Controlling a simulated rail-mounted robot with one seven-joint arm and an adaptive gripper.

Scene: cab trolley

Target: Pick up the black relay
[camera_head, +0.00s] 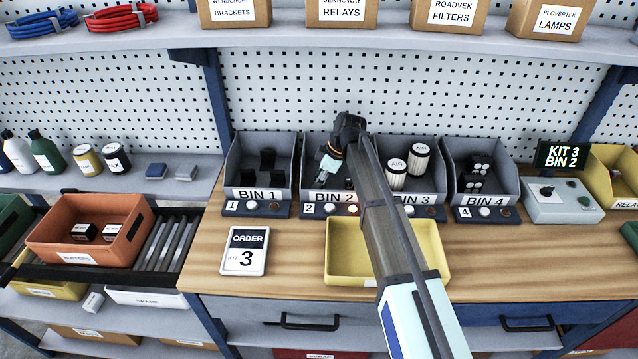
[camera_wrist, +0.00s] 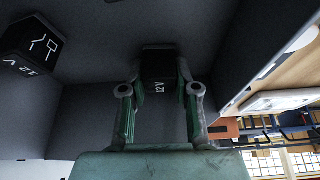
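A black relay (camera_wrist: 160,66) marked 12 V is between the two fingers of my gripper (camera_wrist: 160,78) in the wrist view. The fingertips lie close against its left and right sides with no clear gap, and they look shut on it. In the head view my gripper (camera_head: 327,170) reaches down into BIN 2 (camera_head: 312,145), and the held relay is hidden there. A second black relay (camera_wrist: 32,48) with a white symbol and 12 V sits at the upper left of the wrist view, apart from my fingers.
BIN 1 (camera_head: 260,194) stands left of BIN 2, BIN 3 (camera_head: 420,212) with white filters and BIN 4 (camera_head: 485,201) to its right. A yellow tray (camera_head: 336,277) lies in front on the wooden bench. Grey bin walls (camera_wrist: 230,60) rise close around my gripper.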

